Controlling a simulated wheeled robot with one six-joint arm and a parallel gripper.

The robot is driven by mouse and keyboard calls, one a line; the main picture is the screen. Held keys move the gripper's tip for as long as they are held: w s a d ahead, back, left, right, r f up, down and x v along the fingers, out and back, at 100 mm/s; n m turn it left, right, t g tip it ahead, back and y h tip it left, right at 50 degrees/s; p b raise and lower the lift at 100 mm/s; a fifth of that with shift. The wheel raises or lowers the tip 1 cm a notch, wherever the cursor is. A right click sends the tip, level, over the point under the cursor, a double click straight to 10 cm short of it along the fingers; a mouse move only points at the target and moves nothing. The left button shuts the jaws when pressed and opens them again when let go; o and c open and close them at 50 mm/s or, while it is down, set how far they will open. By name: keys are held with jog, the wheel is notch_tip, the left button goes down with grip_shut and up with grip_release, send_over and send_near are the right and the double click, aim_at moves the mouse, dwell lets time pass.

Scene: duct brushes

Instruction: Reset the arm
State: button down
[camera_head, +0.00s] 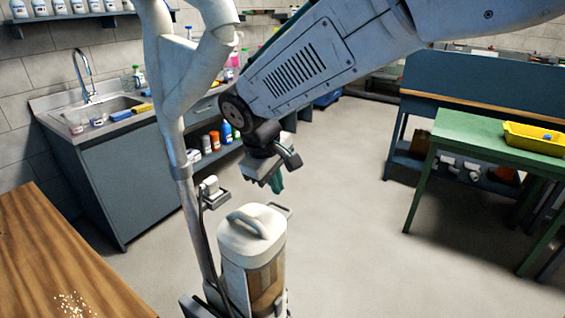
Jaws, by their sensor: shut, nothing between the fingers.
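My arm reaches in from the upper right of the head view and bends down near the middle. My gripper (275,178) hangs at its end, small and dark in the picture. It is shut and holds nothing. It is above and clear of a white-topped canister (252,235) with a clear brownish body, which stands lower in the picture. The exact shape of the fingertips is hard to make out.
A wooden table (60,250) with pale crumbs is at lower left. A sink counter (130,165) stands behind it. A green table (490,140) with a yellow tray (533,139) is at right. The grey floor (370,230) between is clear.

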jog(key=shift+s+d+f+g, duration=0.25)
jog(key=shift+s+d, duration=0.15)
jog(key=shift+s, duration=0.2)
jog(key=shift+s+d+f+g, duration=0.15)
jog(key=shift+s+d+f, duration=0.1)
jog(key=shift+s+d, duration=0.25)
jog(key=s+d+r+m, duration=0.2)
jog(key=s+d+m, duration=0.1)
jog(key=s+d, duration=0.4)
jog(key=s+d+r+m+y, duration=0.1)
jog(key=s+d+m, duration=0.3)
jog(key=s+d, duration=0.4)
jog(key=s+d+r+m+y, duration=0.1)
jog(key=s+d+r+m, duration=0.2)
jog(key=s+d, duration=0.5)
jog(key=shift+s+d+r+m+g, duration=0.25)
jog(key=shift+d+m, duration=0.35)
jog(key=shift+d, duration=2.15)
